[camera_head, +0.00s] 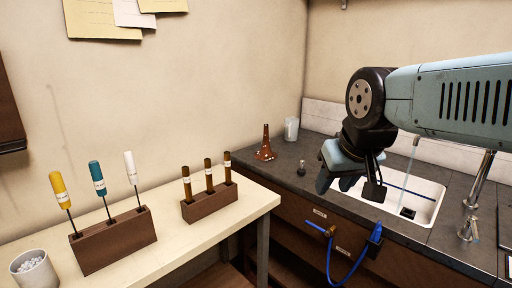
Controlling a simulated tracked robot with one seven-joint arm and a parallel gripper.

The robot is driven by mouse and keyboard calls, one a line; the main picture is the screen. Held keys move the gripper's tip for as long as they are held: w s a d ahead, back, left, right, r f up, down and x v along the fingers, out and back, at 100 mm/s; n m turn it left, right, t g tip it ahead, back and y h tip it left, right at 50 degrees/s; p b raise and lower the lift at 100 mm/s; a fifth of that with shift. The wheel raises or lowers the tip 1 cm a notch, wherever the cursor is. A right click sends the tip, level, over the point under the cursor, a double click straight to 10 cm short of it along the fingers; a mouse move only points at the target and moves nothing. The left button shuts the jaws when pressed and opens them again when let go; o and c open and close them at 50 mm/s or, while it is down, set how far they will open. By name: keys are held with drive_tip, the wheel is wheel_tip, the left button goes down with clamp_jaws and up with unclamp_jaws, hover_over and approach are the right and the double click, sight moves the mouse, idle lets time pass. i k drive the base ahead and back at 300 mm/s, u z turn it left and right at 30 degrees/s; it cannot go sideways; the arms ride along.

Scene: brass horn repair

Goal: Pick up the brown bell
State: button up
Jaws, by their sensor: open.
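The brown bell (265,147) stands on the dark counter near the back wall, wide end down and narrow end up. It looks speckled reddish brown. My gripper (338,184) hangs to the right of the bell, above the counter's front edge and the left side of the sink. Its fingers point down, open, with nothing seen between them. The gripper is apart from the bell.
A white cup (291,129) stands behind the bell, and a small dark knob-like object (302,168) lies between bell and gripper. The sink (425,205) and tap (478,185) are at right. Tool racks (115,242) (210,204) stand on the pale table (185,245).

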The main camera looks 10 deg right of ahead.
sight(266, 153)
drive_tip(key=i, duration=0.85)
drive_tip(key=z, duration=0.05)
